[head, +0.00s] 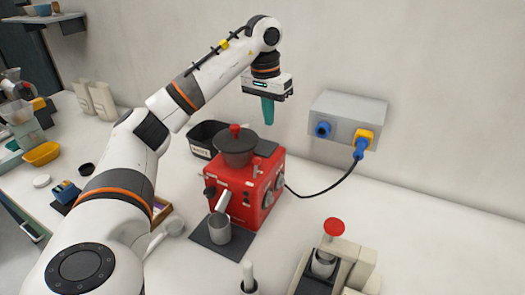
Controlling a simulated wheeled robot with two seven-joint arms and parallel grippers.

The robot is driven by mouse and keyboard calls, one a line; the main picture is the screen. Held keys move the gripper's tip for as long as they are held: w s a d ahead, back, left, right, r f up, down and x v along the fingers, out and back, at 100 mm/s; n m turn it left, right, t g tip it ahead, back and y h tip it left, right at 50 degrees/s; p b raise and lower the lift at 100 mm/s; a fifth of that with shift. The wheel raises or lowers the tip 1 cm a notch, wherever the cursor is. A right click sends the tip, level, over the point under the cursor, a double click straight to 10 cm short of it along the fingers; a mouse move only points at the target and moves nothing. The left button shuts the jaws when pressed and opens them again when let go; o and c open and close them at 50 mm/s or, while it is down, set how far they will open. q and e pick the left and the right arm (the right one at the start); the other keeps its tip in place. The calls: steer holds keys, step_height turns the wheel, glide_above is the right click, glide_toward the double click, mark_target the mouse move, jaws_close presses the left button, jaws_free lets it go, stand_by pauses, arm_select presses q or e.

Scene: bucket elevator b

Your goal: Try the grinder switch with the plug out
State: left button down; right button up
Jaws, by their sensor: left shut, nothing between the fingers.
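The red grinder (262,205) stands on the white counter with a dark hopper and a red knob on top. The plug appears seated there. My left gripper (268,122) has teal fingers pointing down, shut and empty, above and behind the grinder, left of the wall box. My right gripper is out of view.
A metal cup (219,228) stands before the grinder on a dark mat. A black bin (203,138) is behind it. A tamping stand (345,265) with a red-topped tamper is at the front right. The counter right of the cord is clear. My left arm covers much of the left.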

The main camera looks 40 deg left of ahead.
mark_target(255, 169)
arm_select(q)
steer(key=f+p, duration=0.1)
steer(key=f, duration=0.8)
steer(key=shift+w+d+f+p, duration=0.1)
steer(key=shift+w+f+p, duration=0.1)
steer(key=shift+f+p, duration=0.2)
steer(key=shift+s+d+r+p, duration=0.1)
steer(key=shift+s+r+p, duration=0.1)
steer(key=shift+s, duration=0.4)
steer(key=shift+s+d+r+p, duration=0.1)
steer(key=shift+s+r+p, duration=0.1)
steer(key=shift+s, duration=0.4)
steer(key=shift+s+d+r+p, duration=0.1)
steer(key=shift+s+r+p, duration=0.1)
steer(key=shift+s, duration=0.4)
steer(key=shift+f, duration=0.1)
steer(key=shift+w, duration=0.15)
